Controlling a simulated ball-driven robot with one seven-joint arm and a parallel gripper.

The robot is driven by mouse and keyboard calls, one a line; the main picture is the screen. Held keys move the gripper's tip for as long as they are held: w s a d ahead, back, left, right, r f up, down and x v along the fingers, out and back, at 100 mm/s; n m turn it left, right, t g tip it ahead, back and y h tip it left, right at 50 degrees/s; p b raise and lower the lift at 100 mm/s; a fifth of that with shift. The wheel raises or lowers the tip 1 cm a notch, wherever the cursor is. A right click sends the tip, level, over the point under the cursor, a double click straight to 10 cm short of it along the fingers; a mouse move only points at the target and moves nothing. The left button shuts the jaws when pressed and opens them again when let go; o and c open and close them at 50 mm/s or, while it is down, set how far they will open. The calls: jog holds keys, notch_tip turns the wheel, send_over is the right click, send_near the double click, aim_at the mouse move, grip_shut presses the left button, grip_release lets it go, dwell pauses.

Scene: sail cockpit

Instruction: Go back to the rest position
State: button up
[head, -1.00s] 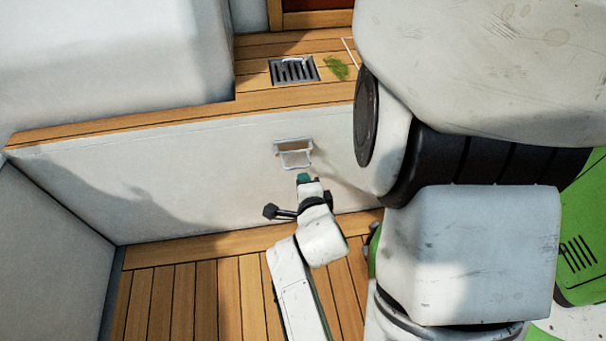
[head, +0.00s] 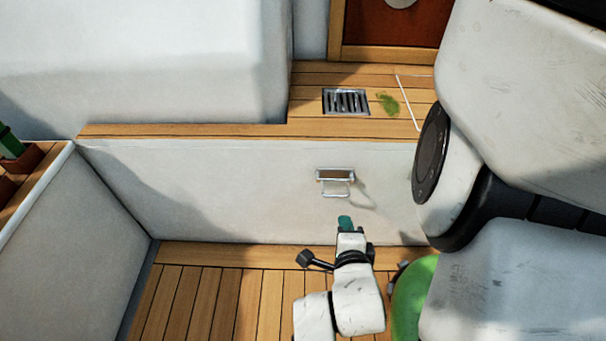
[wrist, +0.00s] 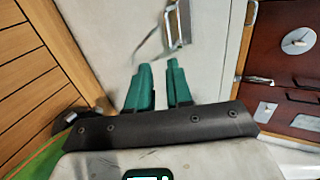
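My gripper (head: 345,222) points at the white cockpit wall in the head view, a little below a small metal bracket (head: 335,178). In the wrist view its two teal fingers (wrist: 159,68) stand apart with a narrow gap between them. Nothing shows between the fingers. The metal bracket also shows in the wrist view (wrist: 172,28), just beyond the fingertips and apart from them.
The white wall (head: 230,190) spans the front under a wooden ledge (head: 200,130). A metal grate (head: 346,101) and a green patch (head: 388,104) lie on the upper planks. A red-brown panel (wrist: 292,50) shows at right. Plank floor (head: 210,295) lies clear at left.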

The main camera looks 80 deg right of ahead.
jog(key=w+f+n+t+y, duration=0.3)
jog(key=w+f+n+y, duration=0.35)
jog(key=n, duration=1.05)
jog(key=w+a+n+g+y, duration=0.3)
jog(key=w+a+n+y, duration=0.35)
jog(key=a+n, duration=0.8)
jog(key=d+r+n+p, duration=0.1)
jog(key=r+p, duration=1.5)
jog(key=p, duration=0.1)
jog(key=d+r+n+p, duration=0.2)
jog(key=r+p, duration=1.4)
jog(key=r, duration=0.1)
jog(key=shift+w+d+p, duration=0.3)
jog(key=shift+w+p, duration=0.05)
jog(key=shift+p, duration=0.05)
jog(key=shift+r, duration=0.1)
